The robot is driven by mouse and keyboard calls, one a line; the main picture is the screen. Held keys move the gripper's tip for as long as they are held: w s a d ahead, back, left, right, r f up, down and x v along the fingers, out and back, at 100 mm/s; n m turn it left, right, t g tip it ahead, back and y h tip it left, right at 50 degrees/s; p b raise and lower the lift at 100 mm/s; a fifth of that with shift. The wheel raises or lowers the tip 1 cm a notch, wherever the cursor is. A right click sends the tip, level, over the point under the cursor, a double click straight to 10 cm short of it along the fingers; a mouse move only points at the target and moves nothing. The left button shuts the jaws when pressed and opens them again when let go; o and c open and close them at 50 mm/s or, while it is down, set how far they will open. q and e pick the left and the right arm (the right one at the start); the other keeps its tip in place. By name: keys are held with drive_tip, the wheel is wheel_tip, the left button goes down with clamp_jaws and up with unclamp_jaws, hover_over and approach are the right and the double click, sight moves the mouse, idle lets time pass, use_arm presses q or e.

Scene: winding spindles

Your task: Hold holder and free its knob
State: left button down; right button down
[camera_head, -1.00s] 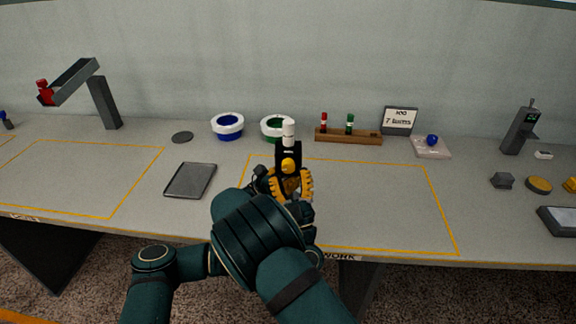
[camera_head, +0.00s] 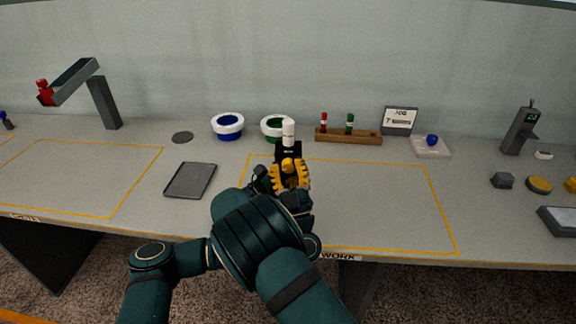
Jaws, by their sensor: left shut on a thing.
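A dark upright holder (camera_head: 288,149) with a white cylindrical top (camera_head: 288,131) stands near the middle of the table. A yellow toothed knob (camera_head: 303,176) shows low on its near side, with a small rounded yellow part above. My left gripper (camera_head: 284,188) is at the holder, shut on it as far as I can see. My teal wrist and dark finger parts hide the holder's base and the exact contact. I cannot make out a separate right gripper.
A grey tray (camera_head: 190,181) lies left of the holder. The outlined area to the right is clear.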

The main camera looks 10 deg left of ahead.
use_arm(q)
drive_tip(key=n+g+y, duration=0.1)
drive_tip(key=n, duration=0.1)
drive_tip(key=n+g+y, duration=0.2)
drive_tip(key=n, duration=0.1)
drive_tip(key=shift+n+g+y, duration=1)
drive_tip(key=shift+n+g, duration=0.2)
drive_tip(key=shift+n, duration=0.7)
drive_tip(key=c, duration=0.9)
unclamp_jaws()
drive_tip(key=shift+o, duration=0.2)
drive_tip(key=v, duration=1.2)
